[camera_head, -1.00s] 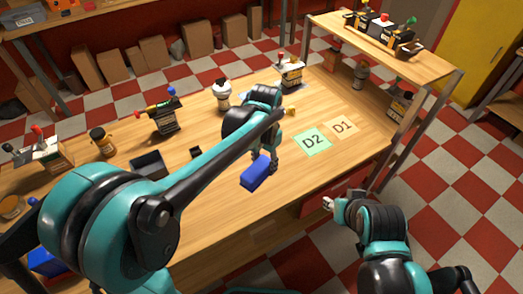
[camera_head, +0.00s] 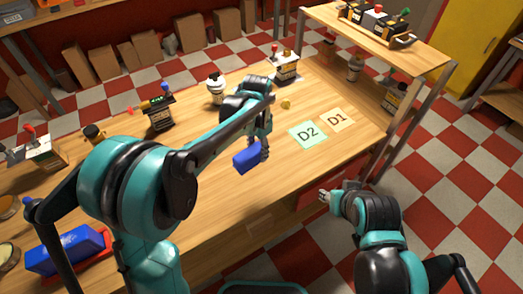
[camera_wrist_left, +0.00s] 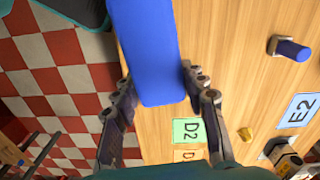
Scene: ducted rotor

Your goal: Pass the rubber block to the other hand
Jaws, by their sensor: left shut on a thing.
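The rubber block (camera_head: 246,157) is a blue bar, held above the table by my left gripper (camera_head: 259,147). In the left wrist view the block (camera_wrist_left: 147,50) lies lengthwise between the fingers of my left gripper (camera_wrist_left: 158,88), which is shut on it. Its far end reaches past the top of that view. My right gripper (camera_head: 326,196) is off the table's front edge, lower right of the block and clear of it. Its fingers are small and turned sideways, so I cannot tell whether they are open.
The wooden table (camera_head: 225,205) has bare room below the block. Pads D2 (camera_head: 308,134) and D1 (camera_head: 337,119) lie to the right. Another blue block (camera_head: 68,250) sits in a red tray at lower left. A raised shelf (camera_head: 420,58) stands at the right.

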